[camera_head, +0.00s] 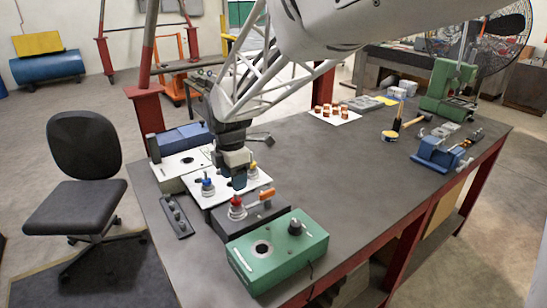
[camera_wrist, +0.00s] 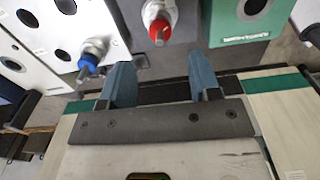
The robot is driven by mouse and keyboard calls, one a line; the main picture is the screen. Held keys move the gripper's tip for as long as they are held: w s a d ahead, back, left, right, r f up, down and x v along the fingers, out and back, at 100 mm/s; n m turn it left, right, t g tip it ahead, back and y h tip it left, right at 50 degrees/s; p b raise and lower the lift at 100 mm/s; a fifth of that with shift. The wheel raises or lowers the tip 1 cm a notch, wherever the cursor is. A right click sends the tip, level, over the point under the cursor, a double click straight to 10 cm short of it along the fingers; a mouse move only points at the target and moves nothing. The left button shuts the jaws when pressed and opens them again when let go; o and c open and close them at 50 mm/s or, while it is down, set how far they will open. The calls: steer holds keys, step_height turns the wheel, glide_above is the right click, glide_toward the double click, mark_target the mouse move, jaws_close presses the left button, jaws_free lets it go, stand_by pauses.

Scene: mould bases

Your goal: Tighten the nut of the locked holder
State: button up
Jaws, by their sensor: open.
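Three holders with coloured tops stand on bases on the bench: one blue (camera_head: 208,186), one red (camera_head: 236,203) and one yellow (camera_head: 253,169). Nuts and washers seem to sit under the tops; I cannot tell which holder is locked. In the wrist view the blue one (camera_wrist: 88,62) is left of my jaws and the red one (camera_wrist: 158,25) is ahead, between the lines of the fingers. My gripper (camera_head: 239,180) is over the white base, among the holders. Its blue fingers (camera_wrist: 162,72) are apart with nothing between them.
A green box (camera_head: 268,262) with a hole and black knob stands at the front. An orange-handled part (camera_head: 265,198) lies beside the red holder. A black strip with knobs (camera_head: 176,217) lies left. A blue vise (camera_head: 440,153) is far right. The middle of the bench is clear.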

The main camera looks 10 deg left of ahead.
mark_target(236, 195)
steer(key=shift+f, duration=3.25)
steer(key=c, duration=0.9)
steer(key=shift+c, duration=0.2)
